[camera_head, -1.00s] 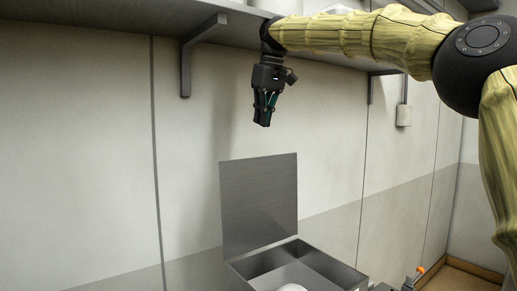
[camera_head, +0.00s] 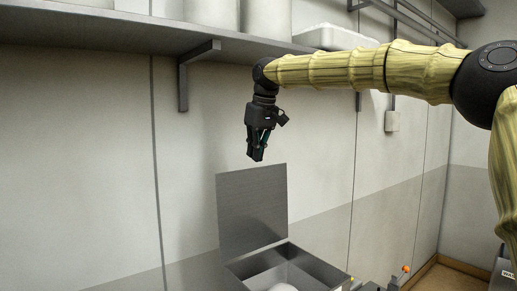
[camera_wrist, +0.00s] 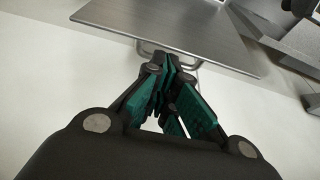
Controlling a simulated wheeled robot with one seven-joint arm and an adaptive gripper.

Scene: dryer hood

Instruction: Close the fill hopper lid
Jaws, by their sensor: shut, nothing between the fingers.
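The fill hopper lid (camera_head: 251,211) is a flat grey metal panel standing upright at the back of the open hopper box (camera_head: 315,265). A rounded white thing lies inside the box. My gripper (camera_head: 255,158) is shut and empty, pointing down just above the lid's top edge. I cannot tell if it touches the lid. In the wrist view, the lid (camera_wrist: 170,25) spans the top of the picture, and my shut dark fingers with green pads (camera_wrist: 168,70) end near its edge. A bent metal handle shows at that edge beside the fingertips.
A grey shelf (camera_head: 130,32) on brackets runs along the wall above, bearing white containers (camera_head: 265,17) and a white tray (camera_head: 335,37), close to my arm. A lever with an orange knob (camera_head: 405,269) stands right of the box. The wall left of the lid is clear.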

